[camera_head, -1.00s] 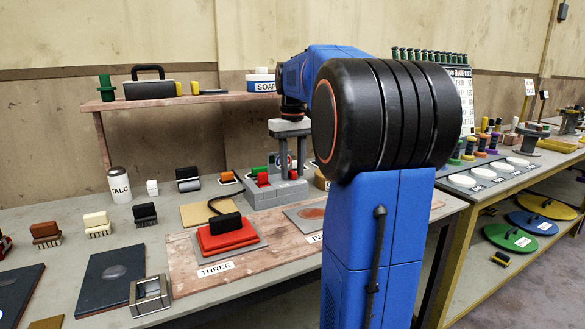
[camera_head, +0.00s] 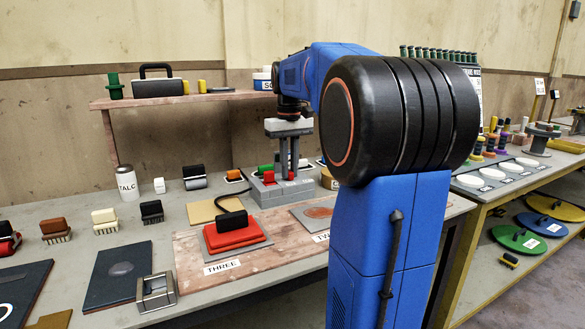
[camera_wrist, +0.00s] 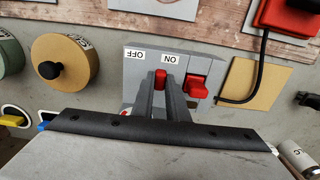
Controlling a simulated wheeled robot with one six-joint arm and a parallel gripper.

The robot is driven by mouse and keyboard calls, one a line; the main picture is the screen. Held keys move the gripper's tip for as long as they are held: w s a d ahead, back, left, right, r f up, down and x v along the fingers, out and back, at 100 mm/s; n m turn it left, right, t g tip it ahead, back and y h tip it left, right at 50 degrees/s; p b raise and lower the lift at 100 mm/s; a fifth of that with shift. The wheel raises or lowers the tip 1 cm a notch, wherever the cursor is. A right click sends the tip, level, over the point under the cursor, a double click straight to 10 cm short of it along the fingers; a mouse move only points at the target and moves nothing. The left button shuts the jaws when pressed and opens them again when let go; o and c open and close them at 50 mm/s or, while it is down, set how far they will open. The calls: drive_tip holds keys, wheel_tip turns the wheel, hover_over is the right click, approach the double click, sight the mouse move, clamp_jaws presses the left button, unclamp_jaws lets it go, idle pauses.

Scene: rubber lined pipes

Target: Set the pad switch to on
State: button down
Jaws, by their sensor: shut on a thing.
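A grey switch box (camera_head: 283,192) stands on the bench, with OFF and ON labels that read upside down in the wrist view. My gripper (camera_wrist: 163,82) is above the box, its two dark fingers pointing down, and shut on a red lever (camera_wrist: 160,77). That lever sits between the OFF and ON labels, nearer ON; the fingers partly hide it. A second red block (camera_wrist: 197,88) sits on the box beside the fingers. The red pad (camera_head: 232,230) with a black handle lies on a grey plate; its black cord (camera_wrist: 263,65) runs to beside the box.
A tan round block with a black knob (camera_wrist: 65,62) and a tan square plate (camera_wrist: 242,80) flank the box. Brushes, a TALC can (camera_head: 127,184) and a metal frame (camera_head: 156,292) stand to the left. A shelf (camera_head: 200,98) runs behind.

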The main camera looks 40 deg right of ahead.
drive_tip(key=c, duration=1.7)
unclamp_jaws()
drive_tip(key=shift+a, duration=0.2)
wheel_tip(320, 180, up, 17)
drive_tip(key=shift+r, duration=0.2)
